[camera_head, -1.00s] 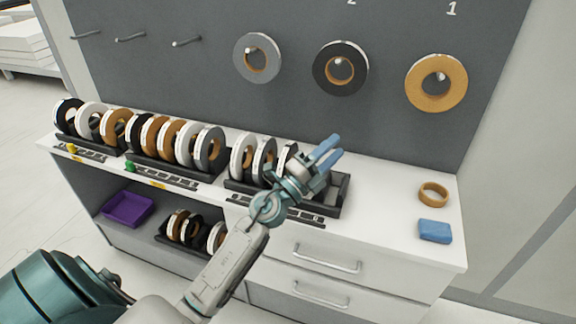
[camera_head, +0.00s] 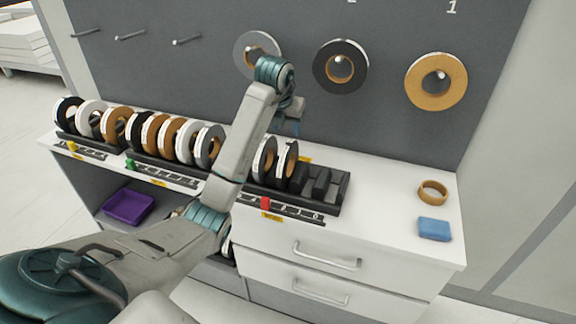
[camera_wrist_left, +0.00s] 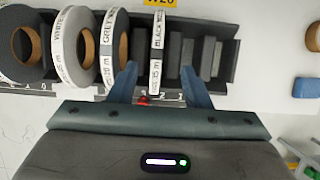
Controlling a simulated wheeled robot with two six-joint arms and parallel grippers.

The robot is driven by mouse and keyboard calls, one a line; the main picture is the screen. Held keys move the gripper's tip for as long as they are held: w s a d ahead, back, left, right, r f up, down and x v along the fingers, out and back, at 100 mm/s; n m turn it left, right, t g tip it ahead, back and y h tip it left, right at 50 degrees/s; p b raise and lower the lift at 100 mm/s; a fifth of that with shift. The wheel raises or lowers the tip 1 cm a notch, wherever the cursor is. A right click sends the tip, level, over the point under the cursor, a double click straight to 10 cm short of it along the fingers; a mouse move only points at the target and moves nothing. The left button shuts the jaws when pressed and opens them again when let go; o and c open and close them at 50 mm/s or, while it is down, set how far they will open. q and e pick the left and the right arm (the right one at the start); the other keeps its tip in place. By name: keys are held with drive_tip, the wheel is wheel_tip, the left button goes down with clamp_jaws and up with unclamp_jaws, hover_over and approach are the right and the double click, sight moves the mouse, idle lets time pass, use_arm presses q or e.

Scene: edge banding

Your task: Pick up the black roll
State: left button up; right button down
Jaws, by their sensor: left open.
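The black roll (camera_wrist_left: 156,45), its edge label reading BLACK, stands upright in a slot of the dark rack (camera_wrist_left: 228,65) in the left wrist view. In the head view it is the rightmost roll (camera_head: 287,163) in the right-hand rack (camera_head: 330,207). My left gripper (camera_wrist_left: 159,78) is open, with its blue fingers on either side of the roll's thin edge in the wrist view. In the head view my left gripper (camera_head: 290,127) is above and behind this rack, partly hidden by its wrist. Contact with the roll cannot be seen. My right gripper is not in view.
A grey roll (camera_wrist_left: 115,40) stands just left of the black one; empty slots lie to its right. Another black roll (camera_head: 322,68) hangs on the wall panel. A tan ring (camera_head: 432,192) and a blue block (camera_head: 434,229) lie on the counter's right end.

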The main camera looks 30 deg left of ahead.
sight(288, 144)
use_arm(q)
drive_tip(key=b+x, duration=0.3)
drive_tip(key=shift+f+b, duration=0.3)
drive_tip(key=shift+b, duration=0.05)
drive_tip(key=shift+p+x, duration=0.85)
drive_tip(key=shift+x, duration=0.35)
drive_tip(key=x, duration=0.1)
drive_tip(key=p+x, duration=0.1)
drive_tip(key=x, duration=0.1)
drive_tip(key=p+x, duration=0.1)
drive_tip(key=shift+s+a+f, duration=0.1)
drive_tip(key=shift+s+f, duration=0.15)
drive_tip(key=shift+w+f, duration=0.15)
drive_tip(key=shift+f, duration=0.1)
drive_tip(key=shift+r, duration=0.1)
clamp_jaws()
